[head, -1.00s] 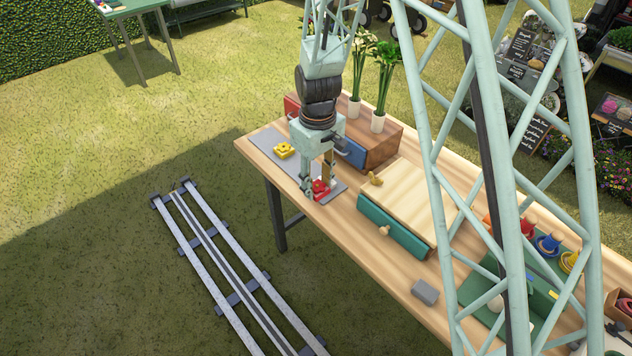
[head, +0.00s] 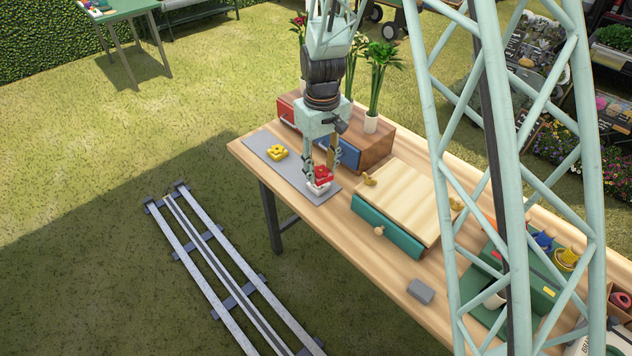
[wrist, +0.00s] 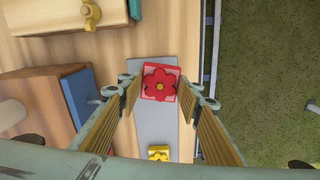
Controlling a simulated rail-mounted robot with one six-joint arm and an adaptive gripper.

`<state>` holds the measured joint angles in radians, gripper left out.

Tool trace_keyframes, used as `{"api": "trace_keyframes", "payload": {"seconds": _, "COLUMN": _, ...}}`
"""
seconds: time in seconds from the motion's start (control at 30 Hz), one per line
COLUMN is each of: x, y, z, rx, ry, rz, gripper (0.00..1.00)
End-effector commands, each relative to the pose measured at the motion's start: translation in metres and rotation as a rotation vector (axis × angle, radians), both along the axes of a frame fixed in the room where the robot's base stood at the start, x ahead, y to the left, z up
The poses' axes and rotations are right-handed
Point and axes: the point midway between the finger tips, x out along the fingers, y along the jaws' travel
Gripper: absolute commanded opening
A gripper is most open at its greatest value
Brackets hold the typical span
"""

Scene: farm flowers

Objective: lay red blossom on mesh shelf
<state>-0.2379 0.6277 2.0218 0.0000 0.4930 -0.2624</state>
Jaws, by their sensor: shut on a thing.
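The red blossom (head: 323,173) is a red flower on a red and pink square block, held between the fingertips of my gripper (head: 321,177). In the wrist view the blossom (wrist: 160,84) faces up between the fingertips of my gripper (wrist: 166,90). My gripper is shut on it, just above the grey mat (head: 262,145). A pale pinkish part shows below the red; I cannot tell whether it belongs to the block. A yellow blossom (head: 278,152) lies on the mat to the left. I cannot pick out a mesh shelf.
A wooden box with red and blue drawers (head: 376,148) stands behind the gripper, with potted flowers on it. A wooden unit with a teal drawer (head: 386,227) stands to the right. A grey block (head: 421,291) lies near the table's front edge (head: 352,248).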

Motion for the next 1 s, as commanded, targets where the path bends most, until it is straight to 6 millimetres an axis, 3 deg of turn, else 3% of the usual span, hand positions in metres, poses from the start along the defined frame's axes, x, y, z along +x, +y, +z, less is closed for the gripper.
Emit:
{"api": "trace_keyframes", "payload": {"seconds": 0.3, "x": 0.063, "y": -0.067, "z": 0.066, "rx": 0.002, "ry": -0.006, "rz": -0.357, "gripper": 0.23}}
{"api": "trace_keyframes", "payload": {"seconds": 0.5, "x": 0.089, "y": -0.111, "z": 0.109, "rx": 0.001, "ry": -0.005, "rz": -0.571, "gripper": 0.23}}
{"api": "trace_keyframes", "payload": {"seconds": 0.7, "x": 0.103, "y": -0.143, "z": 0.140, "rx": 0.001, "ry": -0.003, "rz": -0.719, "gripper": 0.23}}
{"api": "trace_keyframes", "payload": {"seconds": 1.0, "x": 0.110, "y": -0.160, "z": 0.157, "rx": 0.000, "ry": -0.002, "rz": -0.800, "gripper": 0.23}}
